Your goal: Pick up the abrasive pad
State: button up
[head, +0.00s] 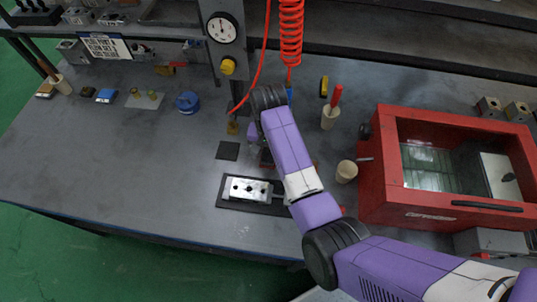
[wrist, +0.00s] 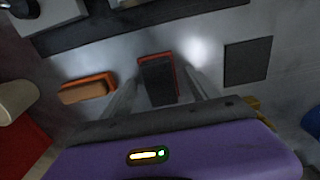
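My gripper (wrist: 161,76) is open in the wrist view, one finger on each side of a dark block with a red edge (wrist: 158,82). Gaps show between the fingers and the block, and the block rests on the table. This block looks like the abrasive pad, though I cannot be sure. In the head view my arm mostly hides it, and only a dark reddish bit (head: 266,157) shows. A flat dark square (wrist: 248,62) lies to the right in the wrist view, and also shows in the head view (head: 228,150).
An orange block (wrist: 88,88) lies left of the fingers. The valve block (head: 248,189) sits on a dark tray (head: 226,205). A beige cup (head: 346,171) and red cabinet (head: 378,190) stand to the right. The table's left part is mostly clear.

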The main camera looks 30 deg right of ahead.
jog(key=c, duration=1.3)
notch_tip(320, 180, up, 15)
jog(key=p, duration=0.4)
notch_tip(320, 180, up, 5)
send_over(267, 153)
jog(key=shift+s+d, duration=0.15)
jog(key=shift+d, duration=0.05)
